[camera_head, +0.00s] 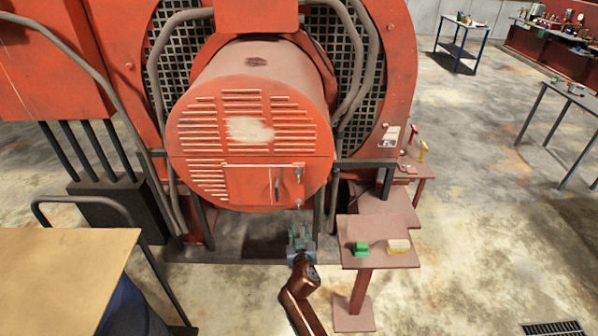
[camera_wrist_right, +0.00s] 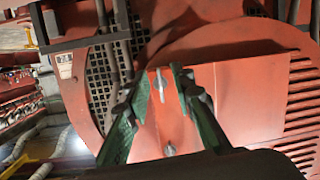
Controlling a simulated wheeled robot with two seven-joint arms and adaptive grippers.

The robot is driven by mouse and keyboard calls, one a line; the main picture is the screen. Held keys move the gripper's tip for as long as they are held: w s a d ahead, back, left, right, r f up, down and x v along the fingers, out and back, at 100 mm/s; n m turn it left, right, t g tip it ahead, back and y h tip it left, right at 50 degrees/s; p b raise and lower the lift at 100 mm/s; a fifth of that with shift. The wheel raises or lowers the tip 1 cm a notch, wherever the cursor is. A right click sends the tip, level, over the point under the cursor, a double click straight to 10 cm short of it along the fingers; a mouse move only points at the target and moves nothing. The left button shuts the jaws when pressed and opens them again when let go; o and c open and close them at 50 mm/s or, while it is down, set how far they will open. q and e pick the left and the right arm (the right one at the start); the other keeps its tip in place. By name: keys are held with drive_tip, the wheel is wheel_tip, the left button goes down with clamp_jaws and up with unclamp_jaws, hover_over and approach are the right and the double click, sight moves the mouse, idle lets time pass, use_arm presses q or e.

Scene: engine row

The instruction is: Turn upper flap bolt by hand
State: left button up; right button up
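The red flap (camera_head: 250,185) is in the lower part of the round louvred engine cover (camera_head: 255,128). The upper flap bolt (camera_head: 299,173) is at its right edge, and the lower bolt (camera_head: 298,203) is below it. My right gripper (camera_head: 301,232) is below the cover, apart from both bolts. In the wrist view, which looks upside down, my right gripper (camera_wrist_right: 163,78) is open and empty, with green finger pads. The lower bolt (camera_wrist_right: 160,85) appears between the fingertips, and the upper bolt (camera_wrist_right: 169,149) appears nearer the picture's bottom. My left gripper is out of view.
A small red stand (camera_head: 375,262) at right holds a green block (camera_head: 361,249) and a cream block (camera_head: 398,246). A dark bracket (camera_head: 365,163) and pipes flank the cover. A tan-topped table (camera_head: 60,270) is at left.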

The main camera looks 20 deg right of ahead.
sight(299, 175)
wheel_tip(299, 175, up, 18)
drive_tip(key=m+t+h+p, duration=0.2)
drive_tip(key=x, duration=0.8)
drive_tip(key=shift+a+p, duration=0.15)
drive_tip(key=shift+p, duration=0.15)
clamp_jaws()
